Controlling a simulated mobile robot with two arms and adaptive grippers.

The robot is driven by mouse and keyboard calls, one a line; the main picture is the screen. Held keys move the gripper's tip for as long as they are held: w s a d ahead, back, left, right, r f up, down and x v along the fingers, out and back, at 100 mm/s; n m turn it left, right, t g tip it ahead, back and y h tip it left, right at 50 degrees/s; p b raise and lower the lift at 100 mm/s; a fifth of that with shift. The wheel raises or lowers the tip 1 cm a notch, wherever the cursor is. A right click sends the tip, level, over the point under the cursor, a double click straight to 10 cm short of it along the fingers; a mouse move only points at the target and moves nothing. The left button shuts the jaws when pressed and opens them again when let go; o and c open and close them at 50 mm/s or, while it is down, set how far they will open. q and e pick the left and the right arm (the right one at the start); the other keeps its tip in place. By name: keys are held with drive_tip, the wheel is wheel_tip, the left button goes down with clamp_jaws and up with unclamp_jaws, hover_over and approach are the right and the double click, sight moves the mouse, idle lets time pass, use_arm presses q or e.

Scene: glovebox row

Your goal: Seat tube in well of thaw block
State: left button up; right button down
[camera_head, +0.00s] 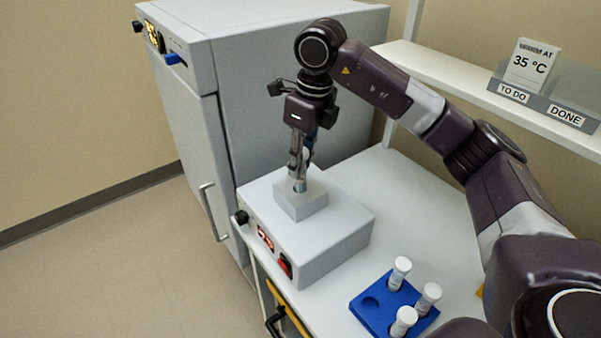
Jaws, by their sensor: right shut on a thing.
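The thaw block (300,205) is a light grey metal block on top of a grey heater unit (325,234) with a red display and a red switch. My right gripper (299,170) points straight down over the block, its fingers shut on a tube (299,185). The tube is upright and its lower end meets the block's top at a dark well opening. The fingers hide most of the tube, and I cannot tell how deep it sits. My left gripper is not in view.
A blue rack (371,318) with several white-capped tubes (401,268) and an empty hole stands at the table's front. A grey cabinet (255,90) rises behind the heater. A shelf at right holds a "35 °C" card (531,64) and a "TO DO"/"DONE" holder (545,105).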

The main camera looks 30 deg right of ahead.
wheel_tip(320, 180, down, 4)
drive_tip(key=shift+r+p, duration=0.1)
drive_tip(key=shift+p, duration=0.4)
drive_tip(key=shift+f, duration=0.25)
drive_tip(key=c, duration=1.7)
unclamp_jaws()
drive_tip(key=shift+o, duration=0.2)
